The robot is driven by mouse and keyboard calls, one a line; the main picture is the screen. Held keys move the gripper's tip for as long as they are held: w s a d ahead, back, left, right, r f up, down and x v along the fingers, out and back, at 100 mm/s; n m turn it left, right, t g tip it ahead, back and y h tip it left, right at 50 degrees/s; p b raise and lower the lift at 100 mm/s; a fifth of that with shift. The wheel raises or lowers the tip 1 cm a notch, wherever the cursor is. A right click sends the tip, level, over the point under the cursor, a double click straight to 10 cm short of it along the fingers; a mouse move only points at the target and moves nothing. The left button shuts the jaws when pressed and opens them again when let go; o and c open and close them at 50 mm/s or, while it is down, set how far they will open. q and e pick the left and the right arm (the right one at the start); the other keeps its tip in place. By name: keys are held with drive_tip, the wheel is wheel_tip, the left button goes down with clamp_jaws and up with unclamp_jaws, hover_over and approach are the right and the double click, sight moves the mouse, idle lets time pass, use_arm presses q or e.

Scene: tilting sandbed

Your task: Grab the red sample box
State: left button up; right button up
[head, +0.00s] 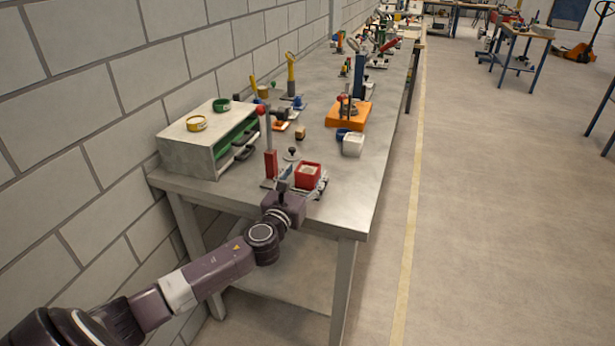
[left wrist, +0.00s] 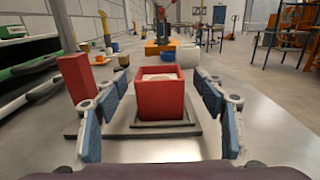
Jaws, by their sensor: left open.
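The red sample box (head: 308,175) is a small open-topped red box with pale material inside. It sits on a dark flat base near the front of the grey workbench (head: 335,205). In the left wrist view the red sample box (left wrist: 161,101) stands upright between and beyond my left gripper's (left wrist: 160,122) two spread fingers, with a gap on each side. My left gripper (head: 284,187) is open and empty, at bench height just in front of the box. Its fingertips are small and partly hidden in the head view. My right gripper is not in view.
A red upright block (left wrist: 77,79) stands left of the box, close to the left finger. A grey drawer cabinet (head: 190,153) is at the bench's left. A white container (head: 353,145) and an orange base (head: 352,114) stand behind. The bench's right front is clear.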

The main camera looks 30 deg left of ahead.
use_arm(q)
drive_tip(key=x, duration=0.2)
drive_tip(key=shift+w+a, duration=0.1)
drive_tip(key=shift+w, duration=0.25)
drive_tip(key=c, duration=1.3)
drive_tip(key=shift+c, duration=0.8)
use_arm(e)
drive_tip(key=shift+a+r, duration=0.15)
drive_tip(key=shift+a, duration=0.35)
use_arm(q)
drive_tip(key=shift+r, duration=0.15)
